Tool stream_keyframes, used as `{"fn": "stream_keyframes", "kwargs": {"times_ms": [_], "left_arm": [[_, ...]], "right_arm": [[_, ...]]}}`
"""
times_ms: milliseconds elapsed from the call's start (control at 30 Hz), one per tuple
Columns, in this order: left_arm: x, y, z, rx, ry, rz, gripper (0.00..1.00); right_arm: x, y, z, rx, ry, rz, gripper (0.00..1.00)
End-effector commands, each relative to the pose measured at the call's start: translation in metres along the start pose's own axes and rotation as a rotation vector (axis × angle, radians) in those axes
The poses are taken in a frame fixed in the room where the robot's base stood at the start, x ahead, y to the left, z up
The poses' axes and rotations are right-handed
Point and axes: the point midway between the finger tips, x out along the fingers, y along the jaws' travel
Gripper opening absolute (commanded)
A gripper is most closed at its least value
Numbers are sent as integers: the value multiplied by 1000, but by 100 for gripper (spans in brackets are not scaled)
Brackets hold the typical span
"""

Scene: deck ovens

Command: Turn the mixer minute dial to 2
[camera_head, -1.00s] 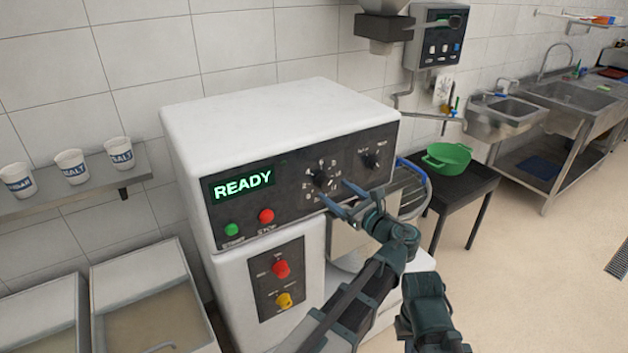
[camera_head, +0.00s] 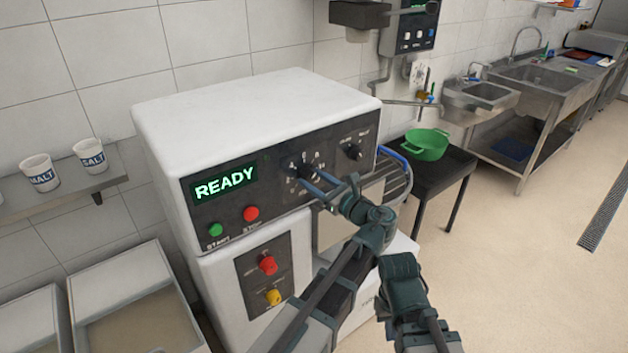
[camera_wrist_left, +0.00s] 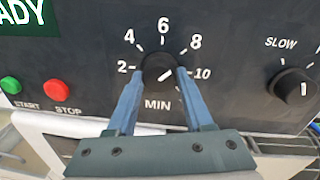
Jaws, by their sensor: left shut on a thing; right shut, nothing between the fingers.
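The minute dial (camera_head: 304,170) is a black knob on the mixer's dark panel. In the left wrist view the dial (camera_wrist_left: 158,66) sits above the word MIN, ringed by the numbers 2, 4, 6, 8 and 10. Its white mark seems to slant up to the right, toward the 8 to 10 side. My left gripper (camera_head: 313,181) is shut on the dial, with one blue finger on each side in the wrist view (camera_wrist_left: 160,74). The fingers cover part of its rim. My right gripper (camera_head: 398,268) is low in front of the mixer, shut and empty; its fingertips are hard to see.
The mixer display (camera_head: 225,183) reads READY. A green start button (camera_head: 215,230) and red stop button (camera_head: 250,213) lie left of the dial. A speed knob (camera_head: 352,151) marked SLOW is to its right. A green pot (camera_head: 427,145) stands on a black table further right.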

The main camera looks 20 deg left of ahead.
Motion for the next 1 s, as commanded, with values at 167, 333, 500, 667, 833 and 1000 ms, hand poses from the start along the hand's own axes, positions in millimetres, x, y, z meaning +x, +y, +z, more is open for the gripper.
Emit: {"fn": "stream_keyframes", "kwargs": {"times_ms": [167,333,500,667,833,1000], "left_arm": [[0,0,0,-11,0,1,0],[0,0,1,-67,4,2,0],[0,0,2,-186,13,3,0],[0,0,2,-332,24,5,0],[0,0,2,-494,36,7,0],[0,0,2,-655,49,9,0]], "right_arm": [[0,0,0,0,0,0,0],[-2,0,0,0,0,0,0],[-4,0,0,0,0,0,0],[-7,1,0,0,0,0,0],[-10,1,1,0,0,0,0],[-12,1,1,0,0,0,0]]}}
